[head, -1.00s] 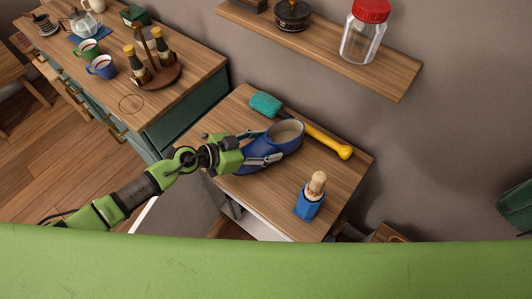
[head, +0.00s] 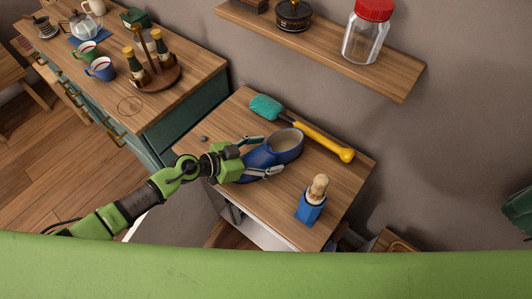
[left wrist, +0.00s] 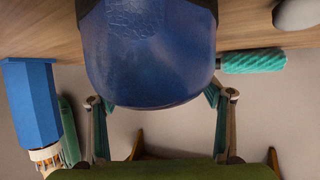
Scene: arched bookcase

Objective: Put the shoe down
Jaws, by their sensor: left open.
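The blue shoe (head: 285,155) rests on the wooden top of the small cabinet (head: 330,190), its round pale opening facing up. Its rounded blue end fills the upper middle of the left wrist view (left wrist: 150,50). My left gripper (head: 258,156) is open around the narrow end of the shoe, with one finger on each side. In the left wrist view its fingers (left wrist: 162,104) stand apart from the shoe's sides, with gaps visible. My right gripper is out of view.
A yellow-handled tool with a teal head (head: 305,130) lies behind the shoe. A blue holder with a wooden-topped item (head: 311,207) stands at the front right. A shelf with a red-lidded jar (head: 367,32) hangs above. A sideboard with mugs (head: 102,69) stands left.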

